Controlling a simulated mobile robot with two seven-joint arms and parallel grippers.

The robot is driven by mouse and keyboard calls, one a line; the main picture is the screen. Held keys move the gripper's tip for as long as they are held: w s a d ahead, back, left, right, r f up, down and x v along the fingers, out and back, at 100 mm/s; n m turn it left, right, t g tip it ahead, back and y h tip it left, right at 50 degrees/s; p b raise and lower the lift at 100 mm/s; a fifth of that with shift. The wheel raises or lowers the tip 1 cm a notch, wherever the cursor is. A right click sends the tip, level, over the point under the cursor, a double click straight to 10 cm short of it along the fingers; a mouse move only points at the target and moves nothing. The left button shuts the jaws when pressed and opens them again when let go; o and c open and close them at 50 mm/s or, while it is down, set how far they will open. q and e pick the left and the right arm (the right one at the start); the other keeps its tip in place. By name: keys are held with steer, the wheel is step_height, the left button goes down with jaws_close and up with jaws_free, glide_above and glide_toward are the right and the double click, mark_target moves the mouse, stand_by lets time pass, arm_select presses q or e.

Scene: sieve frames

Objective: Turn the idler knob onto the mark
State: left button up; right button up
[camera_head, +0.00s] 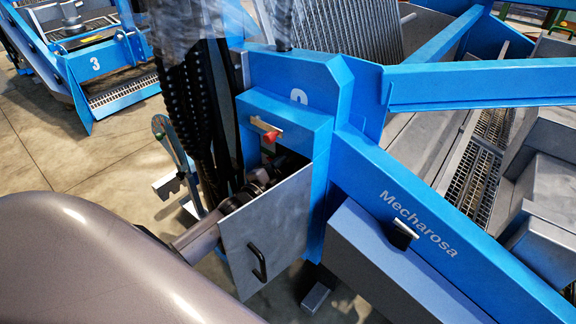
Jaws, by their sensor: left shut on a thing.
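My left gripper (262,180) reaches into the open front of a blue housing (290,112), behind a grey metal door (265,230) that stands open. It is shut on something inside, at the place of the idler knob. The door, the shadow and the gripper itself hide the knob and its mark, so I cannot tell how the knob is turned. My right gripper is not in view.
The door has a black handle (257,263). Dark chain or hose (195,110) hangs left of the housing. A blue beam (440,235) runs to the lower right. Concrete floor (60,150) is open at left.

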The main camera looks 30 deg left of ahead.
mark_target(281, 173)
arm_select(q)
steer(key=m, duration=0.2)
steer(key=shift+m, duration=2)
steer(key=shift+a+m, duration=0.1)
steer(key=shift+m, duration=0.2)
steer(key=o, duration=1)
steer(key=shift+r, duration=0.1)
steer(key=shift+s+a, duration=0.15)
steer(key=shift+s, duration=1.65)
steer(key=shift+s+a, duration=0.1)
steer(key=shift+s, duration=1.7)
